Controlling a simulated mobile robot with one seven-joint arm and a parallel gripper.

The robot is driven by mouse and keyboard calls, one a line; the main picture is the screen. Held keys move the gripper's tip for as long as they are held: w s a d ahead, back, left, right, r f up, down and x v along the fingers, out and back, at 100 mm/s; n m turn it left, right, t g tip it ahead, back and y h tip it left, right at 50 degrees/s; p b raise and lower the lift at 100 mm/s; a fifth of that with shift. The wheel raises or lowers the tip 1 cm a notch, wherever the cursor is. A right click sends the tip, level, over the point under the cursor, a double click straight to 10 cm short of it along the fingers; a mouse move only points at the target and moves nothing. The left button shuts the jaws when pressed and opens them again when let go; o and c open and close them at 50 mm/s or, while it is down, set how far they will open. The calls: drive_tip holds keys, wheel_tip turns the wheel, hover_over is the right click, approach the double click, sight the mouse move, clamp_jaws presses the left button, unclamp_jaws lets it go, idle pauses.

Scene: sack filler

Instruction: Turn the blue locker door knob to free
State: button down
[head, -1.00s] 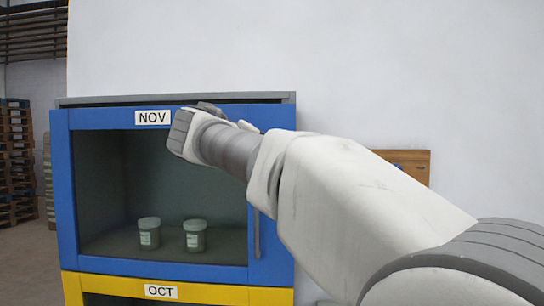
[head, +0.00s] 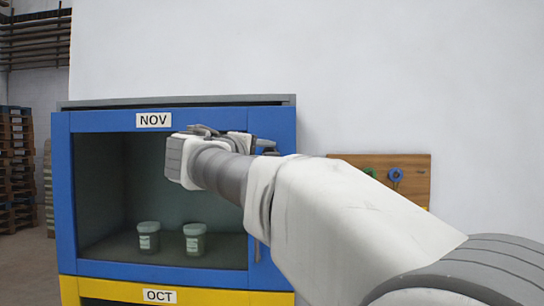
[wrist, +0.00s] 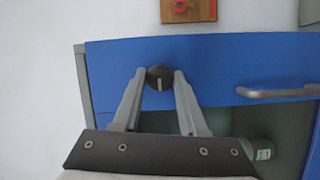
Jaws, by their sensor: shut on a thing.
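The blue locker door (head: 160,272) has a clear window and a NOV label, and it looks closed. Its knob (wrist: 160,82) is a dark round disc with a pale mark, seen in the wrist view on the blue frame. My gripper (wrist: 159,72) has one finger on each side of the knob and is shut on it. In the head view my wrist covers the upper right of the door, and the knob is hidden. The grey bar handle (wrist: 275,92) is on the same door frame, right of the knob in the wrist view.
Two lidded jars (head: 149,237) (head: 195,239) stand inside behind the window. A yellow door (head: 100,290) labelled OCT is below. A wooden board (head: 415,168) with green and blue round items hangs on the wall at right. Pallets (head: 16,170) are stacked far left.

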drive_tip(key=shift+c, duration=2.2)
unclamp_jaws()
drive_tip(key=b+v, duration=0.1)
drive_tip(key=v, duration=1.6)
drive_tip(key=shift+s, duration=0.25)
drive_tip(key=shift+a+f, duration=0.1)
